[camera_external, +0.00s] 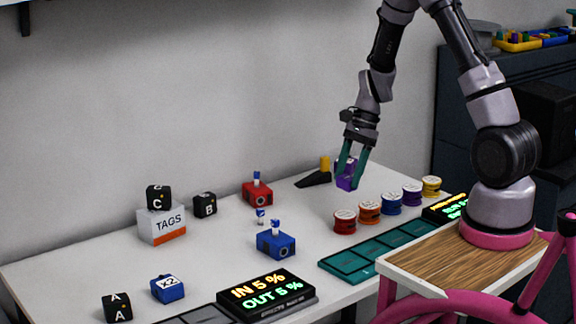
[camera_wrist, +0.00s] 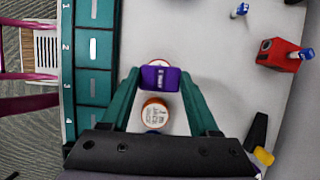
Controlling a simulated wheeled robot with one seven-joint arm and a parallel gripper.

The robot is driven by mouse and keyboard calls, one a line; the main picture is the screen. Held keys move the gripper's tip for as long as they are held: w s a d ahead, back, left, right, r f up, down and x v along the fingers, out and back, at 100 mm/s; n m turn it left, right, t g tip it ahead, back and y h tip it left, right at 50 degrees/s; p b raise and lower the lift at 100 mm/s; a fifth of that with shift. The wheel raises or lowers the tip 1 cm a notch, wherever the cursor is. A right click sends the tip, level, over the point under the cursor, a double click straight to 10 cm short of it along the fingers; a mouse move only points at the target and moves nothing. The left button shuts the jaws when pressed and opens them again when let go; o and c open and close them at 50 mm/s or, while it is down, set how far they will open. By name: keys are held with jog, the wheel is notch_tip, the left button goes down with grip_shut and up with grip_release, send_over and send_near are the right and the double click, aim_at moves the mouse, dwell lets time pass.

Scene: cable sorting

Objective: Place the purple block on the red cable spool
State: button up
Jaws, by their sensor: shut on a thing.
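The purple block (camera_external: 345,182) is between the teal fingers of my gripper (camera_external: 350,170), which is shut on it. In the wrist view the block (camera_wrist: 159,79) sits between the fingertips of my gripper (camera_wrist: 158,76). In the external view the block is behind the row of spools; its exact height above the table is hard to judge. The red cable spool (camera_external: 344,222) stands upright on the table at the left end of the row, left of and nearer than my gripper. In the wrist view a spool edge (camera_wrist: 158,63) shows beyond the block, mostly hidden by it.
Orange (camera_external: 369,213), blue (camera_external: 391,204), purple (camera_external: 412,195) and yellow (camera_external: 431,187) spools stand close beside the red one. A teal slotted tray (camera_external: 345,264) lies in front. A black wedge (camera_external: 313,180) and red box (camera_external: 257,194) are left of my gripper.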

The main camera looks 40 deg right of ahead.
jog(key=shift+f, duration=3.45)
jog(key=shift+f, duration=0.1)
jog(key=shift+f, duration=0.1)
jog(key=o, duration=1.3)
jog(key=shift+o, duration=0.2)
jog(key=v, duration=1.3)
jog(key=s+a+r+n+t, duration=0.2)
jog(key=s+r+n, duration=0.15)
jog(key=r, duration=0.55)
jog(key=s+a+r+n+t, duration=0.1)
jog(key=s+a+r+n, duration=0.2)
jog(key=r, duration=0.6)
jog(key=s+r+n+t+h, duration=0.2)
jog(key=s+r+n+t, duration=0.2)
jog(key=s, duration=0.9)
notch_tip(320, 180, up, 5)
jog(key=n, duration=0.3)
jog(key=shift+s+a+h, duration=0.3)
